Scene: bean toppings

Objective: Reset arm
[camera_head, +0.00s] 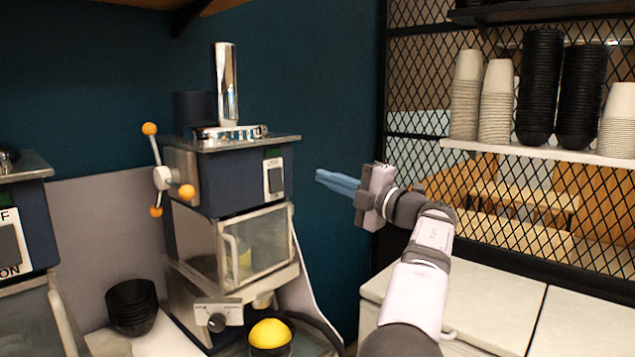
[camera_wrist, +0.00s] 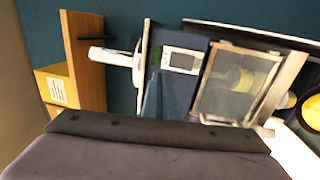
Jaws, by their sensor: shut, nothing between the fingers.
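My gripper (camera_head: 321,178) is up in the air to the right of the topping machine (camera_head: 240,180), apart from it. Its blue fingers point left toward the machine, and they are shut with nothing between them. In the wrist view the blue fingers (camera_wrist: 153,100) show in front of the machine, with the dark gripper body across the bottom. The machine has a clear-windowed box (camera_head: 258,245), a switch panel (camera_head: 273,178) and a lever with orange knobs (camera_head: 162,178). A black bowl with yellow contents (camera_head: 270,335) sits at the machine's foot.
Stacked black bowls (camera_head: 132,307) stand left of the machine. Another machine (camera_head: 22,235) is at the left edge. A shelf (camera_head: 545,152) with stacked cups is at the right, before a wire mesh. A white counter (camera_head: 500,305) lies below my arm.

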